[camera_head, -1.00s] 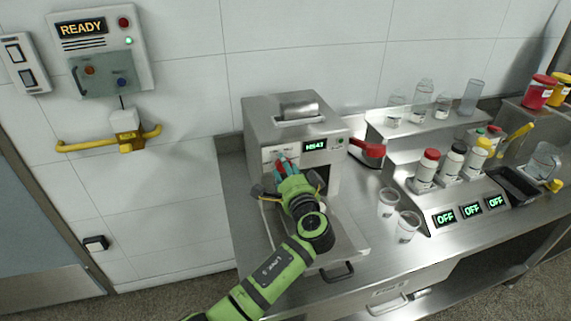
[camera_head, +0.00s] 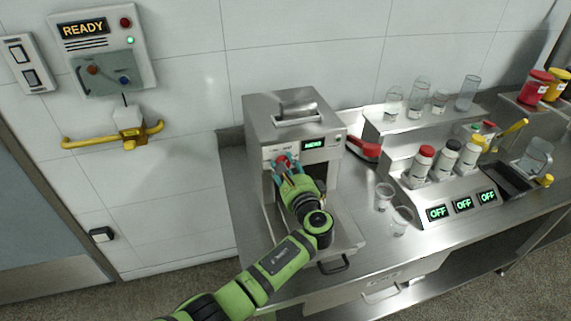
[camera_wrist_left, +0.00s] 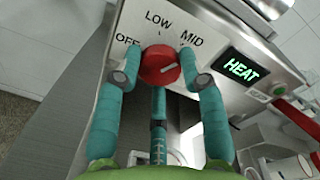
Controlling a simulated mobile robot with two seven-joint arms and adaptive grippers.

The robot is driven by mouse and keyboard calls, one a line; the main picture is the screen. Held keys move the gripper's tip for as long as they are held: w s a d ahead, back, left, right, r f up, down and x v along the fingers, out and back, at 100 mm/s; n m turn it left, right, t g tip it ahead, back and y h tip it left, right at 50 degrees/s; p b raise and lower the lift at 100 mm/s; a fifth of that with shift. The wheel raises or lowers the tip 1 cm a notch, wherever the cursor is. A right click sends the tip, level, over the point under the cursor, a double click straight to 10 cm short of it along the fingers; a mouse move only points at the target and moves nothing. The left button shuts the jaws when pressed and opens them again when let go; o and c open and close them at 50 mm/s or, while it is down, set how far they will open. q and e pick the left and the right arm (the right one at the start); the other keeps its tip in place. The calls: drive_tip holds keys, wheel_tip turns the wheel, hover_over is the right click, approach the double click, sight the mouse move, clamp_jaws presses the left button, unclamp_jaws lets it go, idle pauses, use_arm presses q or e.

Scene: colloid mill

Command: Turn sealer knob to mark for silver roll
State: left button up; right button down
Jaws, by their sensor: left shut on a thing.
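The sealer (camera_head: 258,128) is a grey metal box on the steel bench, with a silver roll (camera_head: 298,108) in its top. Its red knob (camera_wrist_left: 158,66) sits on a white dial plate (camera_wrist_left: 150,14) marked OFF, LOW and MID. The knob's white line points right and slightly up, on the MID side. My left gripper (camera_wrist_left: 160,74) is shut on the knob, one teal finger on each side. It also shows at the sealer's front in the head view (camera_head: 286,166). The sealer's display (camera_wrist_left: 240,68) reads HEAT in green. My right gripper is not in view.
Clear cups (camera_head: 384,196) and a rack of capped bottles (camera_head: 446,160) stand further right. A wall panel (camera_head: 108,50) reads READY.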

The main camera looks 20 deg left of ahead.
use_arm(q)
drive_tip(key=shift+m, duration=0.3)
idle(0.4)
drive_tip(key=o, duration=1.1)
drive_tip(key=shift+o, duration=0.2)
drive_tip(key=v, duration=1.2)
